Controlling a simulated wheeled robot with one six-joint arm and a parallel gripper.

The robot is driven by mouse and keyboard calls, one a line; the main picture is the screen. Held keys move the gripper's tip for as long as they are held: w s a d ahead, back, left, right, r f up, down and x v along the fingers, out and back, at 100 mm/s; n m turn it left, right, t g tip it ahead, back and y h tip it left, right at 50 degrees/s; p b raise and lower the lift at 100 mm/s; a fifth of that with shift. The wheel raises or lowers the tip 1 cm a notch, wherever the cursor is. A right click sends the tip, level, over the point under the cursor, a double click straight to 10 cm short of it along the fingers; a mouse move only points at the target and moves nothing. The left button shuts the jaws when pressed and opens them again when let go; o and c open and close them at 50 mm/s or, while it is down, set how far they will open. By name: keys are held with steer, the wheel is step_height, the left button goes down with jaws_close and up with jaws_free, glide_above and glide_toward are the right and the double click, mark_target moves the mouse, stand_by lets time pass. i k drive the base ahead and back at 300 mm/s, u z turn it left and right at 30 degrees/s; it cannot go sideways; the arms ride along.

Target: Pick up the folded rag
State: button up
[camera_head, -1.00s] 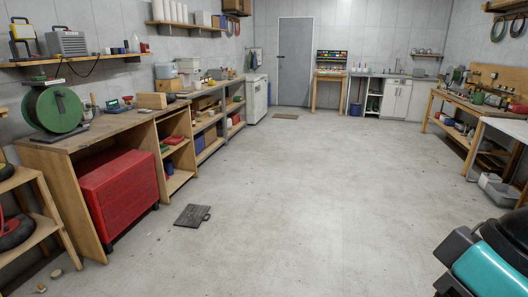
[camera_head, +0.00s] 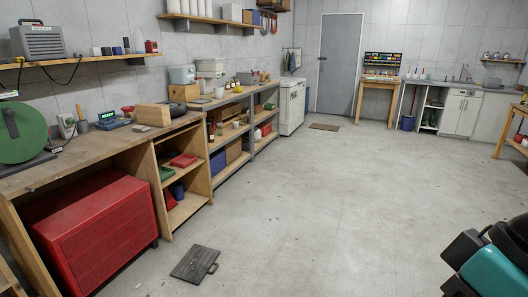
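I cannot pick out a folded rag with certainty. A flat red item (camera_head: 183,160) lies on the upper shelf of the open wooden unit at the left; a flat green item (camera_head: 166,173) lies near it. Both are too small to tell whether they are cloth. Some cloths or garments (camera_head: 291,60) hang from a wall rack by the white cabinet. My gripper's fingers are not visible; only dark and teal parts of my arm show at the lower right.
A red chest (camera_head: 95,225) stands under the long wooden workbench (camera_head: 75,165). A dark flat board with a handle (camera_head: 195,264) lies on the floor ahead. A white cabinet (camera_head: 291,106) stands farther along the left wall. The middle floor is clear to the door (camera_head: 339,65).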

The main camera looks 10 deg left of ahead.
mark_target(140, 128)
steer(key=u, duration=0.4)
steer(key=i, duration=2.3)
steer(key=u, duration=1.05)
steer(key=i, duration=1.95)
steer(key=u, duration=0.45)
